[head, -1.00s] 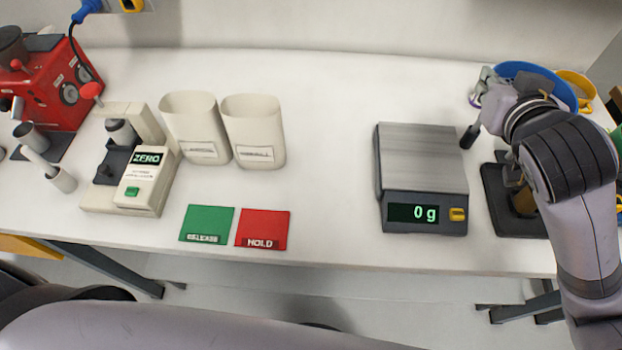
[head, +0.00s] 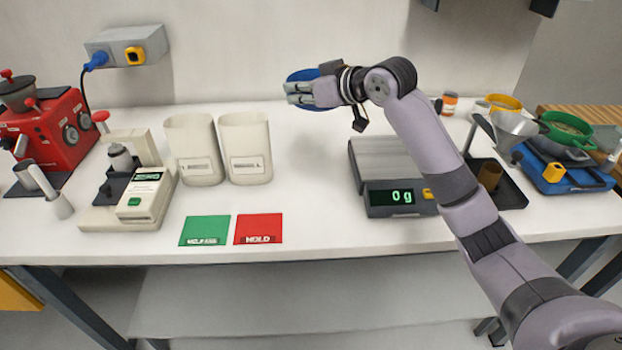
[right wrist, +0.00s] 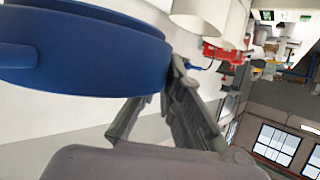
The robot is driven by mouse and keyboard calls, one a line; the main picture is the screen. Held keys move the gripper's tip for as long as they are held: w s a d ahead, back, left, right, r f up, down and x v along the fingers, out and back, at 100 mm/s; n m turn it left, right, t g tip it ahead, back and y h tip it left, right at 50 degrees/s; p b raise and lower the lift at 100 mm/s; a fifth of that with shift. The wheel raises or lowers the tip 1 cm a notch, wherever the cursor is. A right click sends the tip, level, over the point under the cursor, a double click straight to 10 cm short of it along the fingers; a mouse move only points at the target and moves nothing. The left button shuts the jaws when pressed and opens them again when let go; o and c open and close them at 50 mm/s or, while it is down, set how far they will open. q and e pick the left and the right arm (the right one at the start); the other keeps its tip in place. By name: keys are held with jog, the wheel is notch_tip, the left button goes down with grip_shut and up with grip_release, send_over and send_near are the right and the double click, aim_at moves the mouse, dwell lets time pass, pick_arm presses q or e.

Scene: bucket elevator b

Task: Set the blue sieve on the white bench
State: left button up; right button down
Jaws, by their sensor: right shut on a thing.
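The blue sieve (head: 304,75) is in my right gripper (head: 300,92), above the back middle of the white bench (head: 310,205). In the head view the gripper and wrist hide most of the sieve. In the right wrist view the sieve (right wrist: 85,50) fills the upper left, with its rim at the fingers (right wrist: 172,90). The fingers are shut on the rim. Whether the sieve touches the bench is hard to tell, but it looks raised in the head view. My left gripper is not in view.
Two cream bins (head: 246,150) stand left of the sieve, with green (head: 205,230) and red (head: 259,229) cards in front. A scale (head: 385,160) reading 0 g stands to the right. A green sieve (head: 566,128) and a blue scale (head: 565,180) are at the far right. The bench middle is clear.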

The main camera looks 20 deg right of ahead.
notch_tip(320, 180, down, 19)
jog(key=shift+s+f+p, duration=0.1)
jog(key=shift+f+p, duration=0.05)
jog(key=shift+p, duration=0.5)
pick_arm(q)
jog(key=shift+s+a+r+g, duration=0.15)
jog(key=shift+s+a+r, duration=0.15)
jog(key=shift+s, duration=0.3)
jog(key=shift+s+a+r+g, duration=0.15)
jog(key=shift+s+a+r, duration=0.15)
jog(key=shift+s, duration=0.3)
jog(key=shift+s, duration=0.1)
pick_arm(e)
jog(key=shift+a+f, duration=0.1)
jog(key=shift+f, duration=0.2)
jog(key=c, duration=1.8)
grip_release()
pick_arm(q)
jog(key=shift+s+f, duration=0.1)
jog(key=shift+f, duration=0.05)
pick_arm(e)
jog(key=shift+o, duration=0.2)
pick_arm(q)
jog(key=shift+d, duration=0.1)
pick_arm(e)
jog(key=shift+r, duration=0.1)
